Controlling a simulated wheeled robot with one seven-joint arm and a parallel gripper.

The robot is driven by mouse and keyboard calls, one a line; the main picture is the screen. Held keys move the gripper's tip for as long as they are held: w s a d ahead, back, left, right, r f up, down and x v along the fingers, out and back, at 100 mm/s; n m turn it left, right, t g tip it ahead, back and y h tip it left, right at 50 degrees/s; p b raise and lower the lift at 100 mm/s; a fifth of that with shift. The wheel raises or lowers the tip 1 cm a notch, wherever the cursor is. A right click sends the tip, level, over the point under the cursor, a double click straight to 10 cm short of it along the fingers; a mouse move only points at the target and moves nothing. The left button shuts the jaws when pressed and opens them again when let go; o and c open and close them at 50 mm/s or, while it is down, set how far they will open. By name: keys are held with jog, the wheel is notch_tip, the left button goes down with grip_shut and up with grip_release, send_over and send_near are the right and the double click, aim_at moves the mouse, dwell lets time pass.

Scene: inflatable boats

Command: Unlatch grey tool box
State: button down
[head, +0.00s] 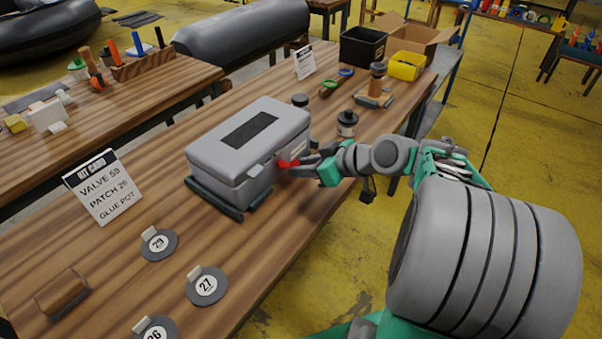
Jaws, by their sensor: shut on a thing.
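The grey tool box (231,155) stands on the wooden workbench (285,220) with its lid down. A dark panel lies on top of the lid. A red latch (287,163) is on the box's right-hand side, at the tips of my gripper (296,164). My gripper reaches in from the right and is shut on the red latch. The fingers hide part of the latch, so I cannot tell how far it is turned. A pale latch (256,169) shows at the near corner.
A dark jar (346,124) stands just behind my wrist. Round numbered patches (207,286) and a kit card (103,187) lie or stand on the front left. A black bin (362,46) and yellow bin (406,66) are at the back. The bench's right edge runs beneath my arm.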

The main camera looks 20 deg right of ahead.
jog(key=shift+s+f+t+y+b, duration=0.1)
jog(key=shift+f+t+y+b, duration=0.2)
jog(key=shift+f+t+b, duration=0.3)
jog(key=shift+r, duration=0.25)
jog(key=c, duration=1.2)
grip_release()
jog(key=shift+o, duration=0.2)
jog(key=v, duration=0.7)
jog(key=shift+s+d+r+p, duration=0.2)
jog(key=shift+s+d+p, duration=0.05)
jog(key=shift+d+p, duration=0.05)
